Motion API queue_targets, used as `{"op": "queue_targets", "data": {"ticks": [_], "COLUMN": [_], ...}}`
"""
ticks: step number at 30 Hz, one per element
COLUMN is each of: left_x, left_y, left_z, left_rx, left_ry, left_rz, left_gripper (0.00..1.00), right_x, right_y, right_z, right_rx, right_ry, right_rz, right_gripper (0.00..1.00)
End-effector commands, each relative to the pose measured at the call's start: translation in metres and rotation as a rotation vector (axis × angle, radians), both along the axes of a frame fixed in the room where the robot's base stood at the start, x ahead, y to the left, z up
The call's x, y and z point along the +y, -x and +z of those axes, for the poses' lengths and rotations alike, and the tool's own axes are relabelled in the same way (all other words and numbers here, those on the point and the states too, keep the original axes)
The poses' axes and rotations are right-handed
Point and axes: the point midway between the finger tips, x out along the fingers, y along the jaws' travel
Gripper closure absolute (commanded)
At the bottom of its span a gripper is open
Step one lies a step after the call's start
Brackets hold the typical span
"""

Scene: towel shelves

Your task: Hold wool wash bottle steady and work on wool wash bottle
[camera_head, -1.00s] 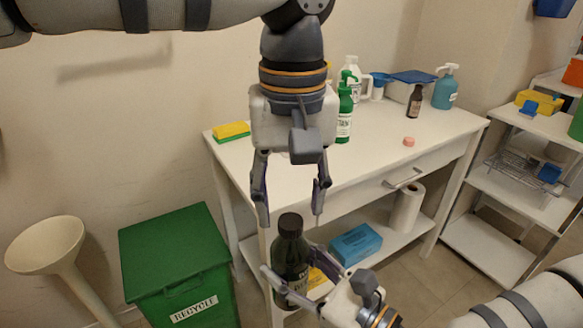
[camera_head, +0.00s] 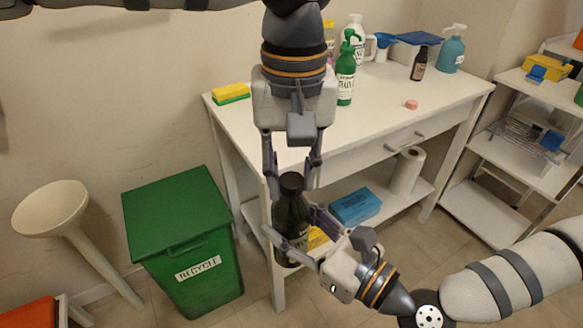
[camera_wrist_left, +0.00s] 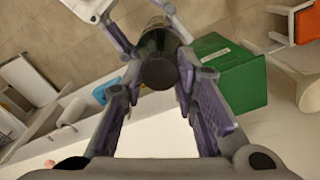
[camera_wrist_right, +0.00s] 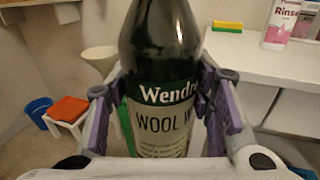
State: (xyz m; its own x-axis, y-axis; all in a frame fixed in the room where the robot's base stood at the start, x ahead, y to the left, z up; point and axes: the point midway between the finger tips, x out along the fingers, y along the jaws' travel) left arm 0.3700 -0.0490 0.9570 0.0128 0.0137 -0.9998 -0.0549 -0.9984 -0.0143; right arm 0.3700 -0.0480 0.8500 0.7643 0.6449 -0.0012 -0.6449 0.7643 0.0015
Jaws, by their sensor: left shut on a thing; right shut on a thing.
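The dark wool wash bottle (camera_head: 291,222) stands upright in mid-air in front of the white table. My right gripper (camera_head: 286,233) is shut on its body from the right. The right wrist view shows the bottle's label (camera_wrist_right: 165,125) between the fingers. My left gripper (camera_head: 290,188) points down from above and is shut on the dark cap (camera_head: 291,181). The left wrist view shows the round cap (camera_wrist_left: 160,73) from above, between the fingers. The cap sits on the bottle. The bottle's lower part is partly hidden by my right fingers.
The white table (camera_head: 380,120) bears a green spray bottle (camera_head: 346,75), a small brown bottle (camera_head: 419,64), a pink cap (camera_head: 411,104) and a sponge (camera_head: 231,93). A green recycle bin (camera_head: 190,265) stands left of the held bottle. A blue box (camera_head: 355,205) lies on the lower shelf.

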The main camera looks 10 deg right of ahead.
Motion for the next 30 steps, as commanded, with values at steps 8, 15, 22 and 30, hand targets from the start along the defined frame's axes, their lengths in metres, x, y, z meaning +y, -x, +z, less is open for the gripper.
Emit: {"op": "queue_targets", "data": {"ticks": [8,15,22,30], "left_x": [0.0,-0.0003,-0.0005,-0.0005], "left_y": [-0.0007,-0.0003,-0.0002,-0.0001], "left_z": [0.001,0.0003,-0.0001,0.0], "left_rx": [0.005,0.018,0.024,0.024], "left_ry": [-0.009,-0.018,-0.025,-0.025], "left_rz": [-0.733,-1.593,-2.081,-2.08], "left_gripper": [1.0,1.0,1.0,0.5], "right_x": [-0.0002,0.0,0.0001,0.0003], "right_y": [-0.0012,-0.0009,-0.0008,-0.0007], "right_z": [0.0023,0.0022,0.0022,0.0022], "right_rx": [-0.005,-0.005,-0.005,-0.005], "right_ry": [-0.002,-0.002,-0.002,-0.002], "right_rz": [-0.002,-0.001,-0.001,0.0], "right_gripper": [1.0,1.0,1.0,1.0]}}
